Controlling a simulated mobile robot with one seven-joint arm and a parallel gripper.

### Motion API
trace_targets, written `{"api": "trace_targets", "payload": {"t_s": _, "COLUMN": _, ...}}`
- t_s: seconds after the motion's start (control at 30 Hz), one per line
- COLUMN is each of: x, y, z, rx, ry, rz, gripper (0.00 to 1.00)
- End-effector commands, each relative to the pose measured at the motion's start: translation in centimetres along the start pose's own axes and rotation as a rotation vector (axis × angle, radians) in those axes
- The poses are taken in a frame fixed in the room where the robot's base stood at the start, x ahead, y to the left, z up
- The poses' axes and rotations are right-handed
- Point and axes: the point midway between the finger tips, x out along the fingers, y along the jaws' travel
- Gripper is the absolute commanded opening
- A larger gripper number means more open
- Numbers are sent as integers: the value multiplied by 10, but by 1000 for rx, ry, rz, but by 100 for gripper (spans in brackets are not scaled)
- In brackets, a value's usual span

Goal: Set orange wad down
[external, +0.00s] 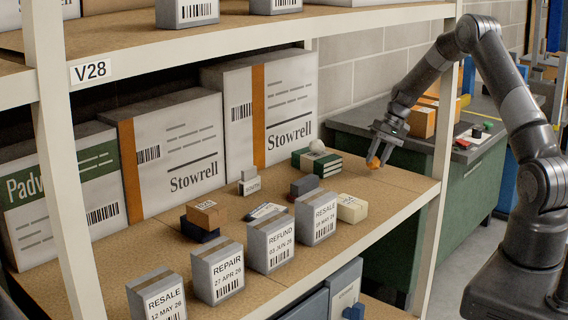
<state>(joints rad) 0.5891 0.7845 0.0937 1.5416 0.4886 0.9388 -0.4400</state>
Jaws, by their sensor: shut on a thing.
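My gripper (379,151) is at the right end of the shelf, pointing down. It is shut on a small orange wad (373,162), which shows at its fingertips. The wad is just above or touching the brown shelf board (385,190); I cannot tell which. It is to the right of a green book-like stack (317,162) with a pale ball (317,146) on top.
A cream box (352,209) and labelled grey boxes (316,217) line the shelf's front. Large Stowrell cartons (271,115) stand behind. A white rack post (441,150) rises right of my gripper. The board around the wad is clear.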

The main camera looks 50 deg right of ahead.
Motion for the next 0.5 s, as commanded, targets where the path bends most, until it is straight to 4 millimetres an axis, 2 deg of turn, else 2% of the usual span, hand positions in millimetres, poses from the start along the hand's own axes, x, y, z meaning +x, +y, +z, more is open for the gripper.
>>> {"api": "trace_targets", "payload": {"t_s": 0.1, "x": 12, "y": 6, "z": 0, "rx": -1, "ry": -1, "rz": 0, "gripper": 18}}
{"api": "trace_targets", "payload": {"t_s": 0.43, "x": 14, "y": 7, "z": 0, "rx": 0, "ry": -1, "rz": 0, "gripper": 18}}
{"api": "trace_targets", "payload": {"t_s": 0.47, "x": 14, "y": 7, "z": 0, "rx": 0, "ry": -1, "rz": 0, "gripper": 41}}
{"api": "trace_targets", "payload": {"t_s": 0.5, "x": 14, "y": 7, "z": 0, "rx": -1, "ry": -1, "rz": 0, "gripper": 44}}
